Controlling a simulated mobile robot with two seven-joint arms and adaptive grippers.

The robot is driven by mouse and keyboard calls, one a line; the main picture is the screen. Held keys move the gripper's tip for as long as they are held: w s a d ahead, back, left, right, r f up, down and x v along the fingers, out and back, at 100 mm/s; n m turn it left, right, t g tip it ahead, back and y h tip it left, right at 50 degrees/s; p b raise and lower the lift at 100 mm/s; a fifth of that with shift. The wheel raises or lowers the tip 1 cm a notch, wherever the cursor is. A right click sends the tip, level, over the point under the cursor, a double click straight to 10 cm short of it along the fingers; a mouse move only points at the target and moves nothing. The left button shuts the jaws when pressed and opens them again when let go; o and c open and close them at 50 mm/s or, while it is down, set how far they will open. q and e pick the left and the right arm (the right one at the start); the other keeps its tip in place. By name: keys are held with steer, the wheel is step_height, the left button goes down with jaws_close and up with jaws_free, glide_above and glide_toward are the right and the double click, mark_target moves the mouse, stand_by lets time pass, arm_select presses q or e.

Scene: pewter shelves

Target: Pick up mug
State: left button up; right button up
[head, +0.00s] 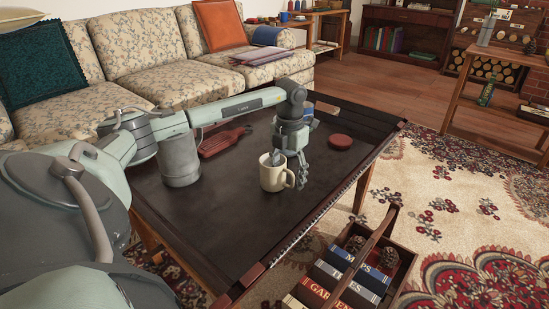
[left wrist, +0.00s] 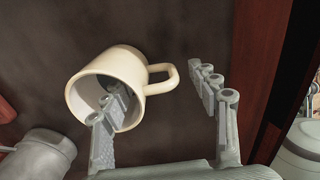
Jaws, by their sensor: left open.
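A cream mug (head: 272,177) stands upright on the dark table, its handle toward the right. It also shows in the left wrist view (left wrist: 115,75), with its open mouth toward the camera and its handle to the right. My left gripper (head: 291,168) is open and pointing down at the mug. In the left wrist view, one finger of the left gripper (left wrist: 158,88) reaches into the mug's mouth. The other finger is outside, to the right of the handle. I cannot tell whether either finger touches the mug. My right gripper is not in view.
The dark table (head: 225,225) has a raised rim. A reddish-brown paddle-like item (head: 226,139) and a round red object (head: 340,141) lie beyond the mug. A wooden book carrier (head: 372,232) stands off the table's right side. A floral sofa (head: 140,60) is behind the table.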

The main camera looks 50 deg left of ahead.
arm_select(q)
step_height(320, 180, down, 2)
steer(key=shift+f, duration=0.25)
jaws_close()
